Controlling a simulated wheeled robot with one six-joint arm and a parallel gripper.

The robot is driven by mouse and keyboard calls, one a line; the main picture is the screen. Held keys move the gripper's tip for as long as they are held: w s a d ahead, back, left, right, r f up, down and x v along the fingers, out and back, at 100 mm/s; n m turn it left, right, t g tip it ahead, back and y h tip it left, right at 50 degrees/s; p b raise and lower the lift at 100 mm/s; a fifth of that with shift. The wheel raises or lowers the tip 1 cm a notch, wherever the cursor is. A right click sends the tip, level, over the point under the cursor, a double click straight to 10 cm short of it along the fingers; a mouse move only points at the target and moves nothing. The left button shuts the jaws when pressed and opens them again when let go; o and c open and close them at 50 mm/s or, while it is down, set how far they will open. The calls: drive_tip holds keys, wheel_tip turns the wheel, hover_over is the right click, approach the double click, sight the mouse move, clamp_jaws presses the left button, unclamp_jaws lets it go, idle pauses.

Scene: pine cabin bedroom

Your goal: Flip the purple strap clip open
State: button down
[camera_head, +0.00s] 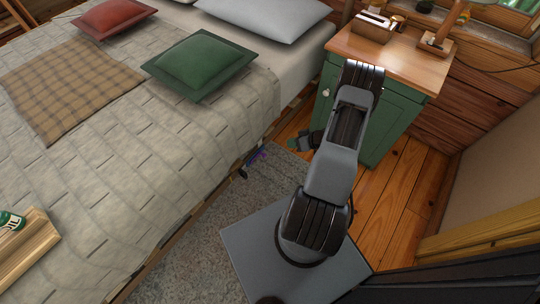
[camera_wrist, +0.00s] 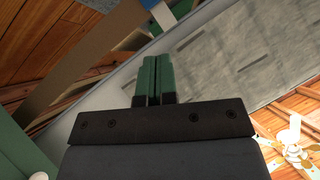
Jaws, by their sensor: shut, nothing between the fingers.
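A small purple piece (camera_head: 259,154), which looks like the strap clip, shows at the bed's side edge in the head view, just above the grey rug. A dark bluish piece (camera_head: 244,172) hangs or lies just below it. They are too small to tell whether the clip is open or shut. My gripper (camera_head: 291,143) is to the right of the purple piece and apart from it. In the wrist view, my gripper's green fingers (camera_wrist: 155,62) are together with nothing between them. The clip cannot be made out there.
The bed (camera_head: 190,135) with its quilt is on the left. A green nightstand (camera_head: 392,118) with a wooden top stands behind my arm. The grey rug (camera_head: 195,245) lies along the bed.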

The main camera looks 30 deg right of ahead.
drive_tip(key=shift+a+f, duration=0.1)
idle(0.3)
drive_tip(key=b, duration=0.5)
approach(262, 153)
drive_tip(key=x, duration=0.4)
drive_tip(key=shift+w, duration=0.65)
drive_tip(key=shift+a+f, duration=0.4)
drive_tip(key=shift+f, duration=0.15)
